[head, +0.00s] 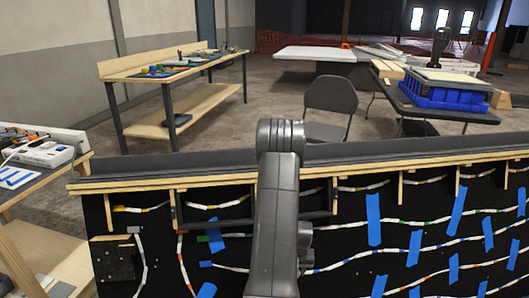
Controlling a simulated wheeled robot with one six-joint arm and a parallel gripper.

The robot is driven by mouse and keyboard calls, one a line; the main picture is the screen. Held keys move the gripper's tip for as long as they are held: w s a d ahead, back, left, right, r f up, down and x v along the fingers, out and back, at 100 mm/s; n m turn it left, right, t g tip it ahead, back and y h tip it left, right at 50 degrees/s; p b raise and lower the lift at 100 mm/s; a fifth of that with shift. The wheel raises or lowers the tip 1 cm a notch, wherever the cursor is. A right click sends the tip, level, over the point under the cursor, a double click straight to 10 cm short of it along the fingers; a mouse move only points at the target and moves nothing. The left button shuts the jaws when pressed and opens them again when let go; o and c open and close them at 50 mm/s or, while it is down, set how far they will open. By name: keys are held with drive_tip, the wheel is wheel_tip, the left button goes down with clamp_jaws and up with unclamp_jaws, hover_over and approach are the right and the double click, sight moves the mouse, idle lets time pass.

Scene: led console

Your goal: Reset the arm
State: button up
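My grey arm rises from the bottom middle of the head view, in front of the console, and its upper joint reaches above the console's top edge. My gripper cannot be made out; no fingers show. The led console (345,264) is a black panel with a wooden frame and a dark padded top. White cable strips with coloured bands run across it, and several pieces of blue tape are stuck on it. My arm hides part of its middle.
A wooden workbench (195,101) with small items stands at the back left. A grey folding chair (331,95) is behind the console. A table at right holds a blue crate (443,95). A side bench with a white device (42,154) is at far left. Open floor lies behind.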

drive_tip(key=a+r+p, duration=0.4)
drive_tip(key=r+p, duration=0.1)
drive_tip(key=r, duration=0.4)
drive_tip(key=a+r+p, duration=0.5)
drive_tip(key=r, duration=0.4)
drive_tip(key=shift+a+r+n+p, duration=0.25)
drive_tip(key=shift+n+p, duration=0.05)
drive_tip(key=shift+n, duration=0.1)
drive_tip(key=shift+d, duration=0.1)
